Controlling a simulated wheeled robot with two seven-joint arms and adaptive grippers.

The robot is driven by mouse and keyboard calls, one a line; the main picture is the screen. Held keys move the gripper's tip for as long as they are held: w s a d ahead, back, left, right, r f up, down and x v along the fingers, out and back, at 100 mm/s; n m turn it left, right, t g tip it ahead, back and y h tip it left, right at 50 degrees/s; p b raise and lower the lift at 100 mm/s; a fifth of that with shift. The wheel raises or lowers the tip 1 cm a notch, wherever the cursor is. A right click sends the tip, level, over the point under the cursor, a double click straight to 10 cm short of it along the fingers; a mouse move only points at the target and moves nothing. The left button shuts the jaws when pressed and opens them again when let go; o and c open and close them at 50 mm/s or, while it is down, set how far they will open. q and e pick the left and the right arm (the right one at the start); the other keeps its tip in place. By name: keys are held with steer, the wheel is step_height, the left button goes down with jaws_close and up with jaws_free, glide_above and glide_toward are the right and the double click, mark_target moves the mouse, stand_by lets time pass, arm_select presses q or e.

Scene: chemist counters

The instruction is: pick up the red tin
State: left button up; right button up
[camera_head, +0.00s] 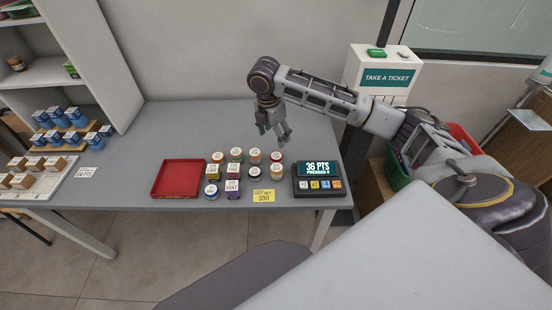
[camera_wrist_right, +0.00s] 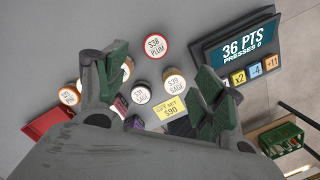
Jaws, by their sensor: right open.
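The red tin (camera_wrist_right: 156,46) is round, with a white lid reading "$38 PLUM" and a red rim. In the head view the red-rimmed tin (camera_head: 276,156) stands at the back right of a group of tins on the grey counter. My right gripper (camera_head: 275,138) is above and behind that group, pointing down. In the right wrist view its green-padded fingers (camera_wrist_right: 162,65) are spread wide and empty, with the red tin showing between and beyond their tips, apart from them. My left gripper is in neither view.
Other tins (camera_head: 236,154) crowd beside the red one, with a yellow "$90" card (camera_head: 264,196) in front. A red tray (camera_head: 178,180) lies left, and a keypad display (camera_head: 318,178) reading "36 PTS" stands right. The counter (camera_head: 190,125) behind is clear.

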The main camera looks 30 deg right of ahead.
glide_above(276, 156)
steer(key=f, duration=0.5)
steer(key=s+f, duration=0.1)
steer(key=f, duration=0.2)
steer(key=shift+a, duration=0.15)
steer(key=shift+w+f, duration=0.1)
steer(key=shift+w+f, duration=0.2)
steer(key=shift+f, duration=0.75)
steer(key=shift+w+f, duration=0.15)
steer(key=shift+f, duration=0.8)
steer(key=shift+f+b, duration=0.3)
steer(key=shift+f, duration=0.35)
steer(key=c, duration=1.1)
